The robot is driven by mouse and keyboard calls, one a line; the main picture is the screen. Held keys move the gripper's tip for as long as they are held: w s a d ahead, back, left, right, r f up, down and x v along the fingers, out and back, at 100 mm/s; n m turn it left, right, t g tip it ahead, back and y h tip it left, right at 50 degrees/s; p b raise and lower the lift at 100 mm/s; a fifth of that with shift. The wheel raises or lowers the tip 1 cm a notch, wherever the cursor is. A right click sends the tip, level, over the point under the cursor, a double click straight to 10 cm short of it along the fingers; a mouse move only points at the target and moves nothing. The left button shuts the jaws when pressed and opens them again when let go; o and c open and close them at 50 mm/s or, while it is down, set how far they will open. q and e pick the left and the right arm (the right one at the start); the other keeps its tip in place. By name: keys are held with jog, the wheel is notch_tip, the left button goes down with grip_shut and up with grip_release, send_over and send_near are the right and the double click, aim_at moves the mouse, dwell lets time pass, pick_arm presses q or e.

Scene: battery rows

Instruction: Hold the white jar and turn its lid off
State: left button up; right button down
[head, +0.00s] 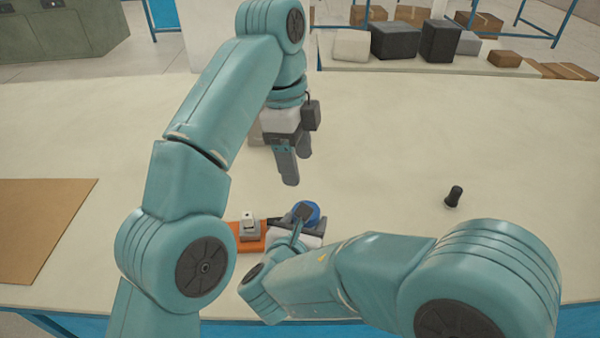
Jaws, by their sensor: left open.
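A round blue top (314,214), which looks like a lid, shows near the table's front, partly covered by my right gripper. I cannot make out the white jar's body; my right arm and gripper cover that spot. My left gripper (296,172) points down above the table, beyond the blue top and apart from it. It is open, with nothing between its fingers. My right gripper (304,212) is at the blue top, seen from behind; whether its fingers are open or shut on something is hidden.
An orange base (250,243) with a grey and white fixture (249,226) stands just left of the blue top. A small black object (454,196) stands at right. A brown mat (40,225) lies at left. The middle table (400,130) is mostly clear. Boxes (396,41) stand behind.

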pick_arm(q)
jog(key=f, duration=0.4)
jog(key=d+f, duration=0.1)
jog(key=f, duration=0.6)
jog(key=shift+s+d+f, duration=0.25)
jog(key=shift+d+f, duration=0.1)
jog(key=c, duration=0.8)
jog(key=o, duration=1.1)
jog(key=shift+o, duration=0.2)
jog(key=shift+r, duration=2.3)
